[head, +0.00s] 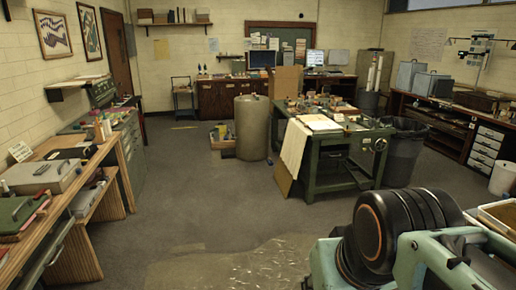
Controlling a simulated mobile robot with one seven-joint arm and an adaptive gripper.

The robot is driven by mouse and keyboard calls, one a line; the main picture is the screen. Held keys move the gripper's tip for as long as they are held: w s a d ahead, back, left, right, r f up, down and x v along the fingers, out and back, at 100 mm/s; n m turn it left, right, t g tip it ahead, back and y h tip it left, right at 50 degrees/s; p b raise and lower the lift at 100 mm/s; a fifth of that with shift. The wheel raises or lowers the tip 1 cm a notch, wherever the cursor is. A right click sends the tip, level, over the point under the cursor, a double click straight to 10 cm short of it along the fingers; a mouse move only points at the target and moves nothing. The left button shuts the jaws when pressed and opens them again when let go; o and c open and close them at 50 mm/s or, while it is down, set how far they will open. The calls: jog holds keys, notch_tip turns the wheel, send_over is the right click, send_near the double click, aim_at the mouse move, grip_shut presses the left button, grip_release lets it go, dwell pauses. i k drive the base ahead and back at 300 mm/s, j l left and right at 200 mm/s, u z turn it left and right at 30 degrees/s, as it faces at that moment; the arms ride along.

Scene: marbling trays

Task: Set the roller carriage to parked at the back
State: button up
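I cannot make out the roller carriage for certain. A green metal table (321,178) stands in the middle of the room, with a large pale sheet (319,122) and small clutter on top and a cream cloth (295,149) hanging over its left side. A small round knob or wheel (380,144) shows at its right end. Mint-green and black links of my arm fill the lower right corner and hide what is behind them. My gripper is not in view.
A wooden bench (65,168) with boxes runs along the left wall. A beige drum (252,127) stands left of the table, a dark bin (404,152) right of it. A white bucket (503,179) stands far right. The grey floor (205,205) between bench and table is mostly clear.

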aim_at(371, 124)
jog(key=i+l+z, duration=0.25)
jog(key=i, duration=0.25)
jog(key=i+z, duration=0.3)
jog(key=i, duration=1.35)
jog(key=i+j+z, duration=0.1)
jog(key=i, duration=1.05)
jog(key=i+j+z, duration=0.2)
jog(key=i, duration=0.2)
jog(key=i+z, duration=0.2)
jog(key=i, duration=0.2)
jog(key=i+j+z, duration=0.15)
jog(key=i+j, duration=0.15)
jog(key=i, duration=0.4)
jog(key=i+j+u, duration=0.1)
jog(key=i, duration=0.4)
